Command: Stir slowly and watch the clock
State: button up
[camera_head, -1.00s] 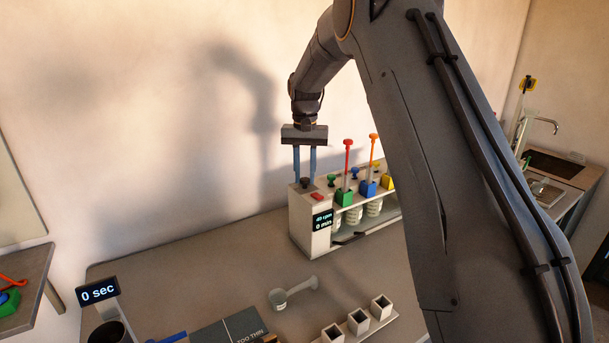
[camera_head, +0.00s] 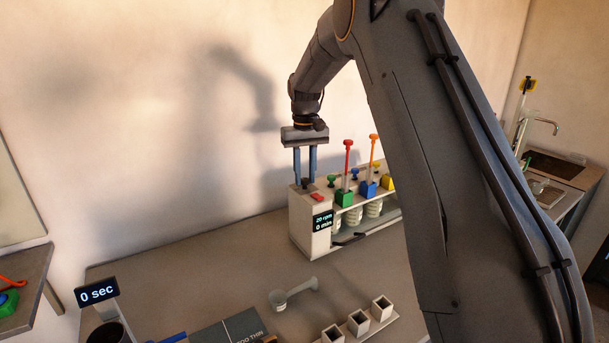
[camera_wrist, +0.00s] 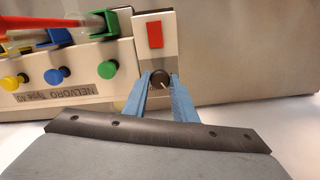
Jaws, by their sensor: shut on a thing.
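The stirring machine (camera_head: 302,222) stands at the back of the table against the wall. Its display (camera_head: 322,221) reads 20 rpm and 0 min. My gripper (camera_head: 306,183) points down over its left end, with its blue fingers on either side of a dark round knob. In the wrist view the gripper (camera_wrist: 161,82) is shut on the dark knob (camera_wrist: 159,79), which has a light pointer mark. A red switch (camera_wrist: 155,35) sits beside the knob. Red and orange stirrers (camera_head: 347,158) stand upright in the green and blue blocks; glass vessels hang below.
A separate display (camera_head: 98,292) reads 0 sec at the front left, by a dark cup. A scoop-like vessel (camera_head: 292,293) lies on the table. A rack of square holders (camera_head: 358,322) and a dark "TOO THIN" box (camera_head: 231,332) are at the front. My arm hides the machine's right end.

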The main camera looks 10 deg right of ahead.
aim_at(305, 179)
jog(key=shift+r, duration=0.1)
jog(key=o, duration=1)
jog(key=shift+o, duration=0.2)
jog(key=shift+r+b, duration=1.2)
jog(key=shift+r, duration=2.7)
jog(key=s+f, duration=0.5)
jog(key=s, duration=0.7)
jog(key=s+f, duration=0.6)
jog(key=s, duration=0.6)
jog(key=s+f+t, duration=0.1)
jog(key=s+f, duration=0.4)
jog(key=s, duration=0.6)
jog(key=shift+s+f+m, duration=0.15)
jog(key=shift+s+m, duration=0.15)
jog(key=shift+s, duration=0.1)
